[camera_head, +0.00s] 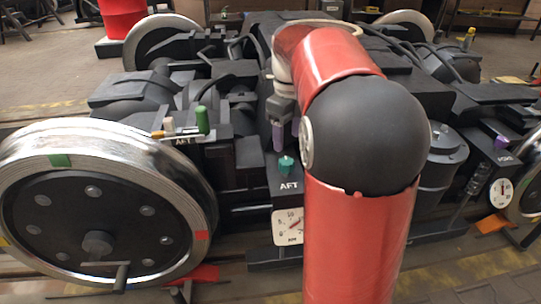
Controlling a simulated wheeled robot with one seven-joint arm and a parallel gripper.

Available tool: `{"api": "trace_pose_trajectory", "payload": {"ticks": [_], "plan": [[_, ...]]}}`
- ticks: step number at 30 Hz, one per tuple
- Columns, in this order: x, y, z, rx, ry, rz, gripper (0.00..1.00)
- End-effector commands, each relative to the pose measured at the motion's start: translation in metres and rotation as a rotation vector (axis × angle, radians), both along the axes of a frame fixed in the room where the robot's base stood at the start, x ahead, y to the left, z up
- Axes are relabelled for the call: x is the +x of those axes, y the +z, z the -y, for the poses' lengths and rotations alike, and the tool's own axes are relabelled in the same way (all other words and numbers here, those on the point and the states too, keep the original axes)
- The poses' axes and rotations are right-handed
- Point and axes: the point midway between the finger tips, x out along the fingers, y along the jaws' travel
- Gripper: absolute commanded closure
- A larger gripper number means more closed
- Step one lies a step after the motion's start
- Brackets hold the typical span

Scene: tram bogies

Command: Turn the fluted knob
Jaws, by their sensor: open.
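A small teal knob (286,164) that looks ridged stands upright on a dark panel marked AFT, left of my arm. My gripper (286,137) points down just above it, its purple-tinted fingers apart. No contact between fingers and knob shows. My arm partly hides the gripper and the panel's right side. A purple knob (502,142) stands on another marked panel at the far right; its fluting is too small to tell.
A large steel wheel (100,215) with a crank is at left. A white dial gauge (288,226) sits below the teal knob, another gauge (500,193) at right. Dark bogie machinery crowds the space behind.

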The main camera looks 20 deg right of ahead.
Motion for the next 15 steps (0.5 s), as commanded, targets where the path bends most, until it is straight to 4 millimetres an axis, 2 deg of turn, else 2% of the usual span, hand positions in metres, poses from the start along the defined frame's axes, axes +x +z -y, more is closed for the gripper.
{"api": "trace_pose_trajectory", "payload": {"ticks": [5,15], "plan": [[0.001,-0.017,0.002,0.001,-0.031,-0.007,0.41],[0.001,-0.068,0.001,0.001,-0.027,-0.005,0.41]]}}
